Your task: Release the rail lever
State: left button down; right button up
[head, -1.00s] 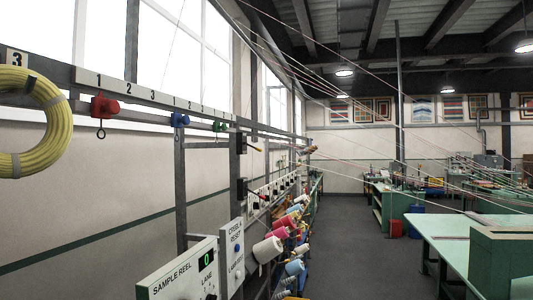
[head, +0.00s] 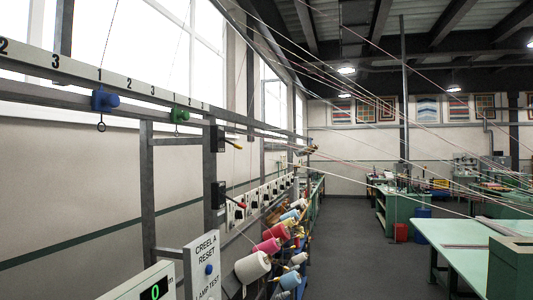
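A numbered grey rail (head: 150,88) runs along the left wall and away from me. A blue unit (head: 105,101) with a ring below it and a green unit (head: 179,115) hang from the rail. I cannot tell which of these is the rail lever. Neither of my grippers shows in the head view.
A panel with a green "0" display (head: 154,290) and a "CREEL A RESET" panel (head: 206,255) stand low in front. Cones of yarn (head: 252,267) jut into the aisle. A green table (head: 470,245) stands at right. The grey floor (head: 355,250) between is clear.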

aim_at(235, 145)
jog(key=i+l+z, duration=0.1)
jog(key=i, duration=0.4)
jog(key=i+l, duration=0.2)
jog(key=i, duration=0.3)
jog(key=i+l+z, duration=0.15)
jog(key=i, duration=0.35)
